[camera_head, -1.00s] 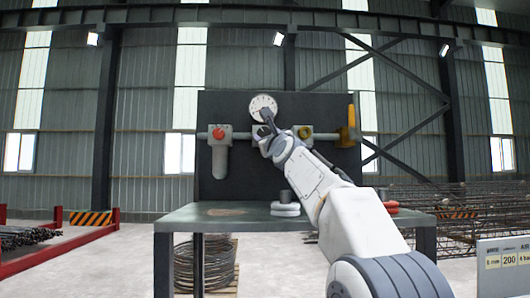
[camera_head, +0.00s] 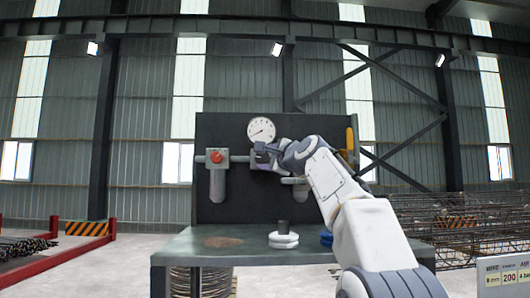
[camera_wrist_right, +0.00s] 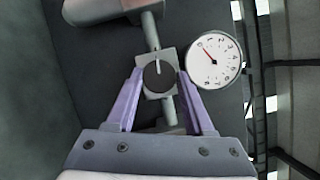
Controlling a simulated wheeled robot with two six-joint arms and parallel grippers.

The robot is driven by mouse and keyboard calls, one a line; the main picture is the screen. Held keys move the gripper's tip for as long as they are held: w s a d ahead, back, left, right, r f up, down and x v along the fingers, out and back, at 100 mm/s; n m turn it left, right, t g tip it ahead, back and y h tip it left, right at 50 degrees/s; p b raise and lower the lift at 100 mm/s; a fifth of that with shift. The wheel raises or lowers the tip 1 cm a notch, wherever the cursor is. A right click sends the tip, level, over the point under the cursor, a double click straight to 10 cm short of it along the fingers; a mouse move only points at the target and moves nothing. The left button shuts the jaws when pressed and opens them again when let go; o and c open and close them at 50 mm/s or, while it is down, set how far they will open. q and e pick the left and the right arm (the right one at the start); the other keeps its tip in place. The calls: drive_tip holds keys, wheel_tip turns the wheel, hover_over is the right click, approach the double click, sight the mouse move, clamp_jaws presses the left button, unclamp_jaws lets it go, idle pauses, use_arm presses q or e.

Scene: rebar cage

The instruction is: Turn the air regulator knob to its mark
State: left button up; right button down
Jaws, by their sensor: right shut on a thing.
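The air regulator knob (camera_wrist_right: 159,77) is a dark round disc on a grey block, seen face-on in the right wrist view, with a pale line just above it. My right gripper (camera_head: 262,155) is shut on it, one lilac finger on each side. The white round pressure gauge (camera_head: 261,130) sits just above the gripper; in the wrist view the gauge (camera_wrist_right: 214,61) shows a red needle near the low numbers. I cannot tell where the knob's mark is. My left gripper is out of view.
A red button (camera_head: 215,157) on a grey unit is left of the gripper, on the same pipe. A table (camera_head: 195,246) below holds a white-based dark peg (camera_head: 283,236).

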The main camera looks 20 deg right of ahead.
drive_tip(key=shift+r+n+p, duration=0.1)
drive_tip(key=shift+n+p, duration=0.35)
drive_tip(key=shift+n, duration=0.25)
drive_tip(key=shift+c, duration=1.4)
unclamp_jaws()
